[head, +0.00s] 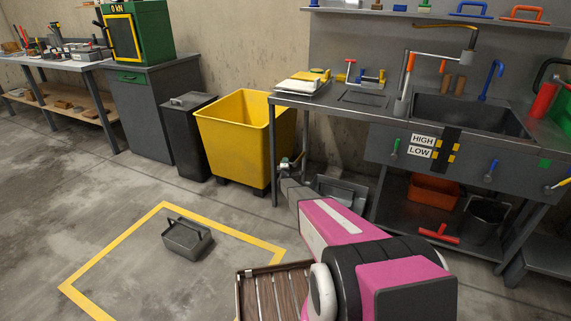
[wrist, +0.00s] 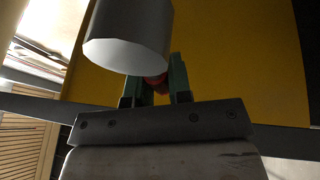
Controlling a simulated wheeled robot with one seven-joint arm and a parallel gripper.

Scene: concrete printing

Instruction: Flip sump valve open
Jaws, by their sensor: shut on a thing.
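My gripper (head: 290,163) is at the left end of the steel sink bench, in front of the yellow bin. In the wrist view my gripper (wrist: 155,90) has its green fingers shut on a small red piece (wrist: 155,82), mostly hidden. A grey cylinder (wrist: 128,40) with a pale end covers part of the fingers. I cannot tell whether the red piece belongs to the sump valve. In the head view, a red T-shaped handle (head: 438,235) shows low under the sink, apart from my gripper. Green (head: 395,147), blue (head: 490,170) and yellow (head: 560,183) levers are on the sink's front.
The yellow bin (head: 222,135) stands close behind my gripper, beside the bench leg (head: 273,155). An orange tub (head: 432,193) and a dark bucket (head: 483,217) sit under the sink. A grey carrier (head: 187,238) lies inside the yellow floor outline. Floor at left is clear.

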